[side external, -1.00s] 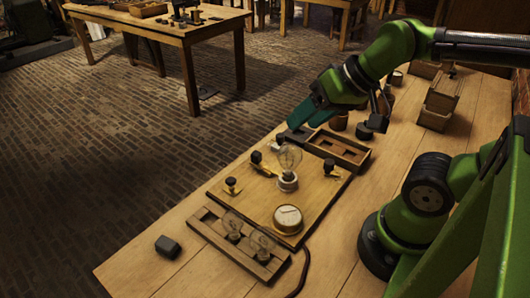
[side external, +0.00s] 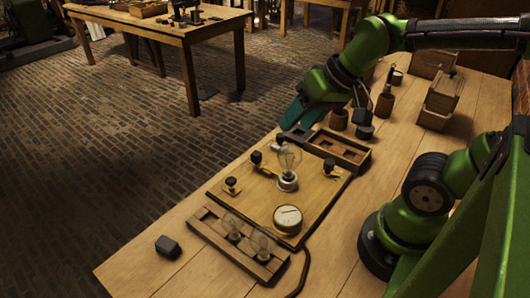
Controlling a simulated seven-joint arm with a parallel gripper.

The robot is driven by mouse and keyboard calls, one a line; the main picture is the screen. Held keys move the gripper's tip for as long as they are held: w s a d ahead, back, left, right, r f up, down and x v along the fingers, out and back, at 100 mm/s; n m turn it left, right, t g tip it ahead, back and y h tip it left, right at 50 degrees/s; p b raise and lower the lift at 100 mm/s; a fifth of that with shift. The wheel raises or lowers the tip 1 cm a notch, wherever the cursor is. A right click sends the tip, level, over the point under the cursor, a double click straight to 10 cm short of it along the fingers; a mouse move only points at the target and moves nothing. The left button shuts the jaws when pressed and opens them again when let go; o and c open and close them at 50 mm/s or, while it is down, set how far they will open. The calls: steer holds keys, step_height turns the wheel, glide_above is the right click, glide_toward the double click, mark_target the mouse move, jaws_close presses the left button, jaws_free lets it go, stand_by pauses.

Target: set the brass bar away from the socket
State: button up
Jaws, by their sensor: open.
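My gripper (side external: 289,120), with teal fingers, is open above the far left edge of the table, beyond the wooden board (side external: 255,200). The socket (side external: 288,183) stands on the board and holds a clear glass bulb (side external: 289,158). Small brass pieces with dark knobs sit on the board, such as a terminal (side external: 232,188) at the left and another (side external: 328,171) at the right. I cannot tell which brass piece is the bar. The gripper is well apart from the socket. A dark grey object (side external: 295,134) lies just below the fingers.
A round dial (side external: 288,219) sits on the board's near corner. A slotted rack (side external: 268,274) with bulbs lies in front, and a dark block (side external: 168,247) at the left. A compartmented wooden tray (side external: 362,160) stands behind the board.

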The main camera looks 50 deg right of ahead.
mark_target(256, 153)
steer(key=shift+w+d+f+n+g+h, duration=0.5)
steer(key=shift+w+d+n+g, duration=0.8)
steer(key=shift+w, duration=2.45)
steer(key=shift+w+d+f+n+g+h, duration=0.65)
steer(key=shift+w+g, duration=1.15)
steer(key=shift+w, duration=1.9)
steer(key=shift+y, duration=0.25)
step_height(256, 153, down, 16)
jaws_close()
